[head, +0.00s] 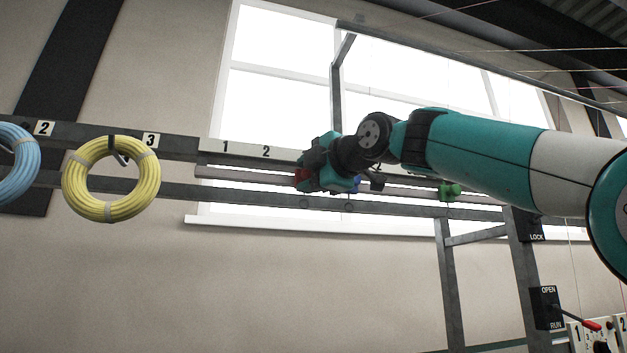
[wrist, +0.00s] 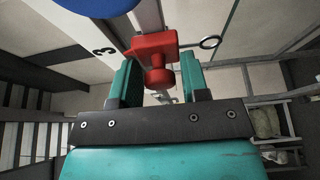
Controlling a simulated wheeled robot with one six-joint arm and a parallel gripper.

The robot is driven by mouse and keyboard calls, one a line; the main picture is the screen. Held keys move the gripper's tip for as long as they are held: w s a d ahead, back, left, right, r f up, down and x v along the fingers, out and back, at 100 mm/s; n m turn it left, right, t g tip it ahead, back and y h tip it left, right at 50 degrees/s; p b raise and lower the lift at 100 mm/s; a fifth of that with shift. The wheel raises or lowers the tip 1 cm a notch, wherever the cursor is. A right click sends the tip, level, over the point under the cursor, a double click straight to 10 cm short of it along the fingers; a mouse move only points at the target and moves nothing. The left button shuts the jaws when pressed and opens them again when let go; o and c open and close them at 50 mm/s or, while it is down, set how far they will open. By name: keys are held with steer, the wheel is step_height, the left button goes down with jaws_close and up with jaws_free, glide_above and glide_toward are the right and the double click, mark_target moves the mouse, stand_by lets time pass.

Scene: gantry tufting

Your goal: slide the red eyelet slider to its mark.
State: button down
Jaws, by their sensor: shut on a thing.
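The red eyelet slider (wrist: 155,44) has a block body, a round knob and a metal eyelet ring out to the right in the wrist view. My gripper (wrist: 158,76) is shut on its knob, with one teal finger on each side. In the head view the red slider (head: 301,175) shows only as a small patch beside my gripper (head: 311,177), on the rail (head: 245,175). Marks 1 (head: 225,147) and 2 (head: 265,152) stand on the strip above, left of my gripper. Mark 3 (wrist: 104,50) shows in the wrist view, left of the slider.
A blue slider (head: 356,184) is close on the right of my gripper, partly hidden. A green slider (head: 450,191) sits farther right. The rail left of the red slider looks clear. Yellow (head: 112,206) and blue (head: 16,165) coils hang at the left.

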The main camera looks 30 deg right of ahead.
steer(key=shift+d+f, duration=0.1)
steer(key=shift+d, duration=0.15)
steer(key=c, duration=1)
jaws_free()
steer(key=shift+o, duration=0.6)
steer(key=shift+d, duration=0.2)
steer(key=shift+a, duration=0.1)
steer(key=shift+s, duration=0.15)
steer(key=b+v, duration=0.3)
steer(key=v, duration=1.4)
